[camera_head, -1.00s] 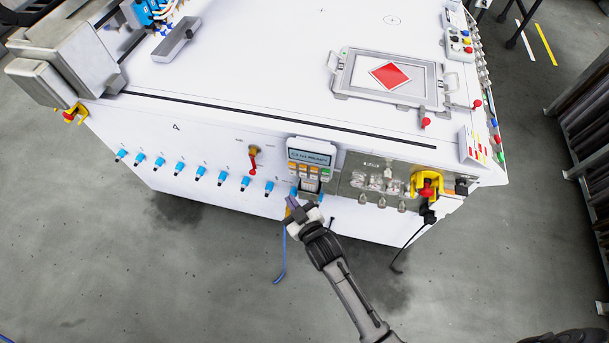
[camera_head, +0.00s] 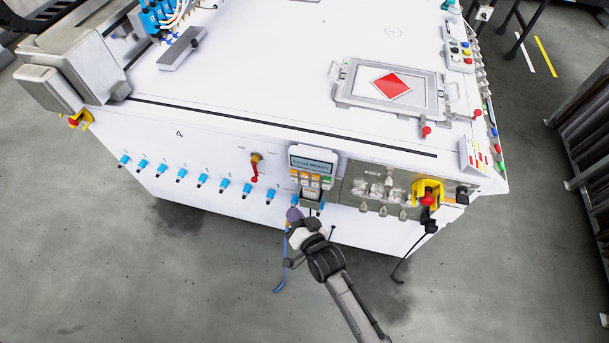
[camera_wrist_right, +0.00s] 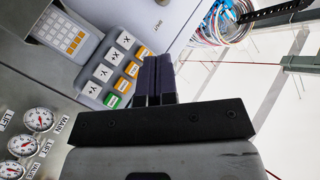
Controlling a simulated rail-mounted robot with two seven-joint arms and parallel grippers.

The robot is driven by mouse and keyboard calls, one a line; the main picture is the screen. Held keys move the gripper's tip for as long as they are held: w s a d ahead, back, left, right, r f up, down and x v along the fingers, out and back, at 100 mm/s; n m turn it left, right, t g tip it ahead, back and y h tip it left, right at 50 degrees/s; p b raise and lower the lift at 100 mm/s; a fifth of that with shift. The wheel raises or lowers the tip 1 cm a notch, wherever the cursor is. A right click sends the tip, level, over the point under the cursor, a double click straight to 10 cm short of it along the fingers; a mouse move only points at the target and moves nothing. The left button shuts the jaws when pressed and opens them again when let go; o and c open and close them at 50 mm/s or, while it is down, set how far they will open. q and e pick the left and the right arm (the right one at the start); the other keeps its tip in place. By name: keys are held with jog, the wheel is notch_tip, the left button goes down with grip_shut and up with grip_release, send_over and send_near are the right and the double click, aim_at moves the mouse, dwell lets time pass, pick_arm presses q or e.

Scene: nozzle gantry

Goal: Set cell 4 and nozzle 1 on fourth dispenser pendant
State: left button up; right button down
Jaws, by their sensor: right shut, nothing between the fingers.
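The pendant (camera_head: 313,163) is a grey unit on the front face of the white gantry table, with a small lit display over orange, white and green keys. Its display text is too small to read surely. My right gripper (camera_head: 293,214) is below and left of the pendant's keys in the head view, apart from them as far as I can tell. In the right wrist view its two dark fingers (camera_wrist_right: 154,78) are together and empty, beside a keypad (camera_wrist_right: 117,68) with white axis keys, orange keys and a green key. My left gripper is not in view.
Blue fittings (camera_head: 202,181) line the front face left of the pendant, with a red-handled valve (camera_head: 255,168) above them. A gauge panel (camera_head: 380,193) and a yellow-and-red switch (camera_head: 427,194) are to the right. Floor in front is mostly clear.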

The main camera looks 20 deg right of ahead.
aim_at(305, 175)
jog(key=w+d+b, duration=0.3)
jog(key=w+d, duration=0.2)
jog(key=w, duration=0.2)
jog(key=shift+d, duration=0.2)
dwell(0.8)
jog(key=shift+s, duration=0.1)
dwell(0.5)
dwell(0.7)
jog(key=shift+w+d, duration=0.25)
jog(key=shift+w, duration=0.05)
dwell(0.4)
